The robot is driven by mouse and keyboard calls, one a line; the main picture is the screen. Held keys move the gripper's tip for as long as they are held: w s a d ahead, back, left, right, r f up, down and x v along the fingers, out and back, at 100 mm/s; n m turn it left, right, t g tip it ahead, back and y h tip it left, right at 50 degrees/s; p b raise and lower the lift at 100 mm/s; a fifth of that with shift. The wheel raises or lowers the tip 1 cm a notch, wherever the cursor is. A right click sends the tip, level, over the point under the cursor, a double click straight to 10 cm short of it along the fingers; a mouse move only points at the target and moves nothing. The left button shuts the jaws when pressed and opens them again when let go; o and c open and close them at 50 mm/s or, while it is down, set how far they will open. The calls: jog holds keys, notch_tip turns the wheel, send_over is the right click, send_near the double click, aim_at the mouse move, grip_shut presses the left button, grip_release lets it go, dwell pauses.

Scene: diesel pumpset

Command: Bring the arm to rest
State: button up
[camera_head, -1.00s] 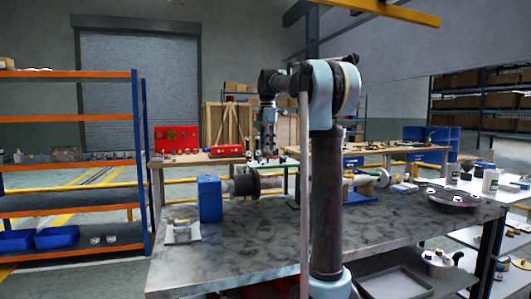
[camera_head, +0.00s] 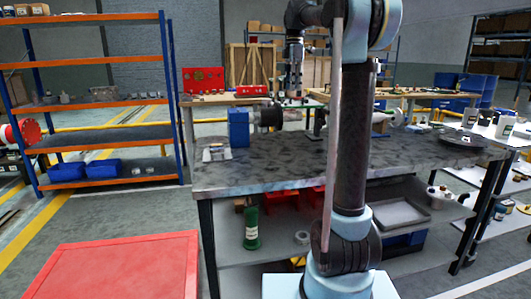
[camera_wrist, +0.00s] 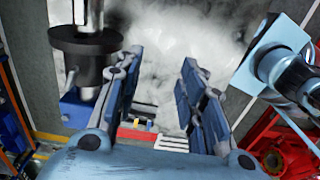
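My gripper (camera_head: 292,90) hangs pointing down from my raised, folded arm in the head view, above the far part of the grey worktable (camera_head: 270,178). In the wrist view my gripper (camera_wrist: 162,62) has its two blue-grey fingers well apart. Most of the arm stands upright in the head view and hides part of the table.
A blue block (camera_head: 238,128) with a dark shaft assembly (camera_head: 268,116) sits on the table, with a small tray (camera_head: 216,153) beside it. An orange shelf rack (camera_head: 110,136) stands left. A red platform (camera_head: 125,262) lies front left.

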jog(key=s+d+f+m+t, duration=0.1)
jog(key=s+d+f+m, duration=0.2)
jog(key=s+f+m, duration=0.55)
jog(key=s+d+f+m, duration=0.2)
jog(key=s+f, duration=0.3)
jog(key=s, duration=0.8)
jog(key=s+d+f+m, duration=0.1)
jog(key=s+f+m, duration=0.4)
jog(key=s+f, duration=0.4)
jog(key=s+d+f+m+t, duration=0.1)
jog(key=s+f+m, duration=0.4)
jog(key=s+f, duration=0.5)
notch_tip(320, 180, down, 5)
jog(key=shift+d+f, duration=0.1)
jog(key=shift+d, duration=0.1)
jog(key=shift+w+f, duration=0.15)
jog(key=shift+w, duration=0.35)
